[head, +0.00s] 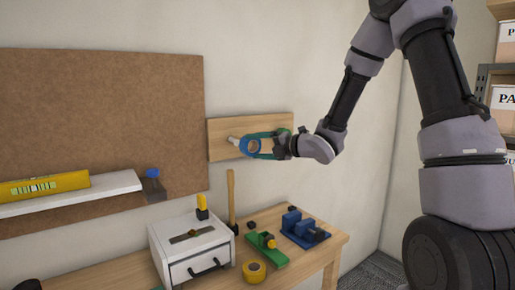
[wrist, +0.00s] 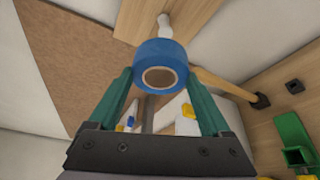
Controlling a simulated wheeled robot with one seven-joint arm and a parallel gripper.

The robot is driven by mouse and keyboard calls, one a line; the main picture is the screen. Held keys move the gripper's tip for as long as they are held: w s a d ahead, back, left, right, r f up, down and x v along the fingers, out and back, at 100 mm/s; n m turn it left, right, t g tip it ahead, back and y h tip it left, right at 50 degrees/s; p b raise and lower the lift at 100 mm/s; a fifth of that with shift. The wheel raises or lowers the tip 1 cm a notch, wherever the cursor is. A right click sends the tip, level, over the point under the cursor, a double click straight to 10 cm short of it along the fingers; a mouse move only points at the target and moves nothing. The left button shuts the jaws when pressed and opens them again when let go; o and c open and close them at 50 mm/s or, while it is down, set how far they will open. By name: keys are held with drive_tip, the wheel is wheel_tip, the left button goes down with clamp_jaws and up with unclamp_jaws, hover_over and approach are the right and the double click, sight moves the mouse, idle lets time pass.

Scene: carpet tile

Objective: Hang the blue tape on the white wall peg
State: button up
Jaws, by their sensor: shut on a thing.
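The blue tape (wrist: 160,55) is a roll gripped between the two green fingers of my gripper (wrist: 160,74). The wrist view shows its brown core facing the camera. In the head view the blue tape (head: 248,147) is in front of the wooden wall board, held by my gripper (head: 264,146). The white wall peg (head: 233,140) sticks out from that board, just left of the tape. In the wrist view the white peg (wrist: 164,24) shows just beyond the roll's top edge. I cannot tell whether the peg and tape touch.
The wooden board (head: 218,127) is fixed to the wall. Below, a bench (head: 312,268) holds a white drawer box (head: 190,252), a yellow tape roll (head: 254,271), a green tool (head: 266,252) and a blue vise (head: 303,229). A wooden handle (head: 231,200) stands upright behind them.

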drive_tip(key=shift+w+a, duration=1.05)
drive_tip(key=shift+w, duration=0.55)
drive_tip(key=shift+w+a, duration=1.1)
drive_tip(key=shift+w, duration=0.45)
drive_tip(key=shift+w+a, duration=1.05)
drive_tip(key=shift+w, duration=0.55)
drive_tip(key=shift+f, duration=0.6)
drive_tip(key=o, duration=1.2)
drive_tip(key=s+d+r+m+t+h, duration=0.1)
drive_tip(key=s+d+r+m+h, duration=0.3)
drive_tip(key=d+m, duration=0.4)
drive_tip(key=s+d+r+m+t+h, duration=0.1)
drive_tip(key=s+d+r+m+h, duration=0.4)
drive_tip(key=d, duration=0.6)
drive_tip(key=s+d+r+m+t+h, duration=0.1)
drive_tip(key=s+d+r+m+h, duration=0.25)
drive_tip(key=d+m, duration=0.5)
drive_tip(key=s+m+g, duration=0.1)
drive_tip(key=s+m, duration=0.4)
drive_tip(key=s, duration=0.3)
drive_tip(key=s+d+m+g+y, duration=0.1)
drive_tip(key=s+m+g, duration=0.1)
drive_tip(key=s+m, duration=0.3)
drive_tip(key=s+m+g, duration=0.2)
drive_tip(key=s+m, duration=0.4)
drive_tip(key=s, duration=0.5)
drive_tip(key=shift+s+d+f, duration=0.35)
drive_tip(key=shift+d, duration=0.05)
